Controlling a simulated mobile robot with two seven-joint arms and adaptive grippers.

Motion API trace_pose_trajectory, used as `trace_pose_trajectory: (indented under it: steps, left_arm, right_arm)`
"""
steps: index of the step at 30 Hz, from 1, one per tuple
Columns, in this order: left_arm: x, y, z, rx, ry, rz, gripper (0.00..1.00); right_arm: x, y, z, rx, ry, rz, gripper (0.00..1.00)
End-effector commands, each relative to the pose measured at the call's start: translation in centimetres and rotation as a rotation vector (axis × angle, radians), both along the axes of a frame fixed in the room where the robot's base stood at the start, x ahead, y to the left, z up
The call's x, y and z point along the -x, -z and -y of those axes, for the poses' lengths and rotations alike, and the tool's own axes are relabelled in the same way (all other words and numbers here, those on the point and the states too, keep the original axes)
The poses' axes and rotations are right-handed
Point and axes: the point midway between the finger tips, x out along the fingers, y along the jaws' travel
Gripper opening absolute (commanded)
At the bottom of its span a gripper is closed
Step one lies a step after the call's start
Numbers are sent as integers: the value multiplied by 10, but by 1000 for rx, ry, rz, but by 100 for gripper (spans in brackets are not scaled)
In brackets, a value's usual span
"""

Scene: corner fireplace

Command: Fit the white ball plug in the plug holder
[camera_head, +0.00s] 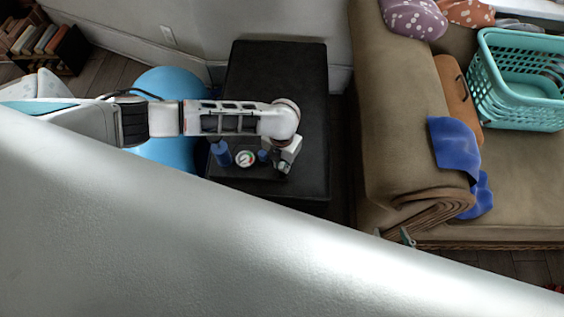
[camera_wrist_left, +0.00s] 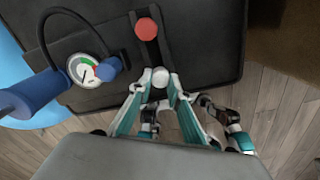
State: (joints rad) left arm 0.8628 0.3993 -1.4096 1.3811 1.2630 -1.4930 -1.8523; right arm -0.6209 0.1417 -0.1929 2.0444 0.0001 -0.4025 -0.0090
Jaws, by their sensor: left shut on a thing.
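The white ball plug (camera_wrist_left: 160,77) is between the fingertips of my left gripper (camera_wrist_left: 157,90) in the left wrist view, above the near part of the black table. My left gripper is shut on it. In the head view the left gripper (camera_head: 284,165) is over the table's front right part, and the plug is too small to make out. Ahead of the plug in the wrist view, a red round piece (camera_wrist_left: 146,29) sits on a narrow dark strip (camera_wrist_left: 151,52). I cannot tell for sure whether this strip is the plug holder.
On the black table (camera_head: 285,70), left of the gripper, lie a blue cylinder (camera_head: 220,152), a round gauge (camera_head: 245,158) and a small blue piece (camera_head: 263,156). A large blue ball (camera_head: 165,85) stands left of the table. A brown sofa (camera_head: 385,130) is to the right.

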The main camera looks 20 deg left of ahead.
Motion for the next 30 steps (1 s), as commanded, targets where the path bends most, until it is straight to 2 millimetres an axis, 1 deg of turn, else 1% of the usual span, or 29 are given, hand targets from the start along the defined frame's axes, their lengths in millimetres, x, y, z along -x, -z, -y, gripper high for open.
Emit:
trace_pose_trajectory:
  steps: [11, 12, 13, 14, 25, 28, 30]
  left_arm:
    - [0, 6, 0, 0, 0, -1, 5]
    - [0, 5, 0, 0, 0, 0, 28]
    - [0, 5, 0, 0, 0, 0, 36]
    - [0, 5, 0, 0, 0, 0, 37]
    - [0, 2, 0, 0, -1, 1, 37]
    - [-1, -7, 0, 0, 0, 1, 37]
    - [-1, -18, 0, 1, 1, 3, 37]
  right_arm:
    - [2, 5, 0, 0, 0, -6, 40]
    - [2, 4, 0, 0, 0, -5, 40]
    - [2, 4, 0, 0, 0, -5, 40]
    - [2, 4, 0, 0, 0, -5, 40]
    - [2, 3, -1, -2, -1, -5, 40]
    - [2, 4, -1, -1, -1, -6, 40]
    - [2, 4, -1, -1, -1, -6, 40]
